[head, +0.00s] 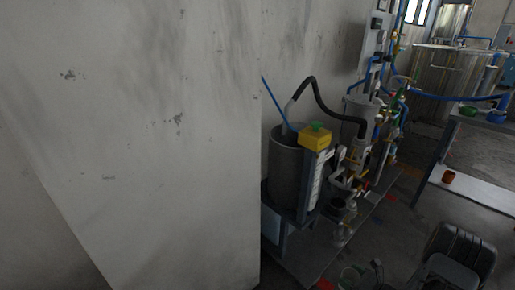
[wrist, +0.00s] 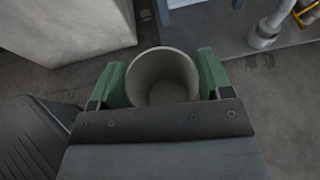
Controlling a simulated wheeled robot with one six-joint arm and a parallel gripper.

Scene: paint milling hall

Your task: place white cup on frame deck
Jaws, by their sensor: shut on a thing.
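The white cup (wrist: 148,68) looks greyish in the shade. It shows in the wrist view, seen from above into its open mouth, and looks empty. My gripper (wrist: 160,84) is shut on it, with one green finger on each side. In the head view, a low grey frame deck (head: 300,254) runs along the wall under the pumps and pipes. A grey deck edge (wrist: 275,42) also shows at the upper right of the wrist view, apart from the cup. I cannot clearly make out the cup in the head view.
A large pale wall block (head: 150,140) fills the left of the head view. A grey cylinder (head: 285,170) and a yellow box (head: 315,138) stand over the deck. A dark chair (head: 455,255) is at the lower right. A bench (head: 470,190) bears an orange cup (head: 448,177).

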